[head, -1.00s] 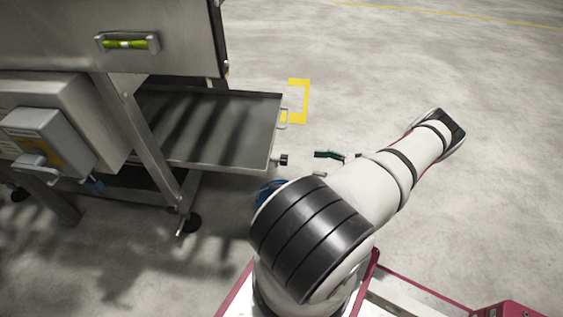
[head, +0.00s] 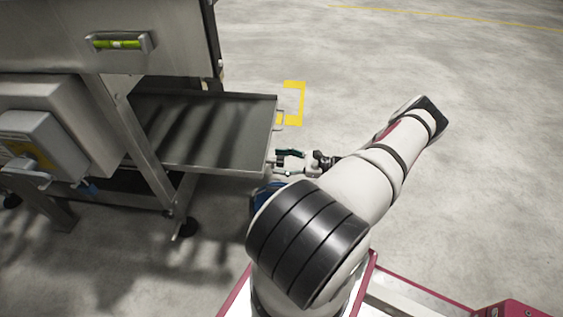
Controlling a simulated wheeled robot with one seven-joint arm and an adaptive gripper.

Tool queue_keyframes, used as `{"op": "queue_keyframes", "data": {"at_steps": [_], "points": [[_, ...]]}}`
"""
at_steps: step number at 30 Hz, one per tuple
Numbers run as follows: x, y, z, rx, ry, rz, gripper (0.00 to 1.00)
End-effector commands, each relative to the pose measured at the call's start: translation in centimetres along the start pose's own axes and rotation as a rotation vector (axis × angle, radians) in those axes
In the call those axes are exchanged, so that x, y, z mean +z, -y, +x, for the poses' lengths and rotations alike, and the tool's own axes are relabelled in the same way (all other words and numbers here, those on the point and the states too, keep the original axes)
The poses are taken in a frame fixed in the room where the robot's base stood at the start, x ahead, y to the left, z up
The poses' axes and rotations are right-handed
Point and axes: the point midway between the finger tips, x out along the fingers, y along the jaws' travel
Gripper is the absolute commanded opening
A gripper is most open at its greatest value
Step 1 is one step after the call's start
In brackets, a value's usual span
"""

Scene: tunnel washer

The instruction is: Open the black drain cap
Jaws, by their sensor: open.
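The black drain cap (head: 278,161) is a small dark knob on the right side of the steel tray (head: 205,150), near its front corner. In the head view it is small and partly mixed with my fingers. My gripper (head: 281,163) is open and points left toward the tray. One finger lies on the far side of the cap and the other on the near side. I cannot tell whether either finger touches the cap.
The steel washer frame (head: 140,145) with a grey control box (head: 40,140) stands on the left. A yellow floor mark (head: 299,105) lies beyond the tray. The floor on the right is free.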

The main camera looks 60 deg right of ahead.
Motion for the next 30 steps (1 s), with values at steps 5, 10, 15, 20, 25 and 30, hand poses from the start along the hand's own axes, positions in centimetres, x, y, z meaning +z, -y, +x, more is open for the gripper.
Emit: {"op": "queue_keyframes", "data": {"at_steps": [5, 10, 15, 20, 25, 30], "points": [[0.01, 0.00, -0.02, 0.000, 0.000, 0.000, 0.41], [0.01, 0.00, -0.02, 0.000, 0.001, 0.000, 0.06], [0.01, 0.01, -0.03, 0.000, 0.001, -0.003, 0.06], [0.00, 0.01, -0.03, 0.000, 0.001, -0.033, 0.06], [-0.01, 0.01, -0.01, 0.001, 0.002, -0.112, 0.06], [-0.01, 0.01, -0.01, 0.002, 0.003, -0.243, 0.06]]}}
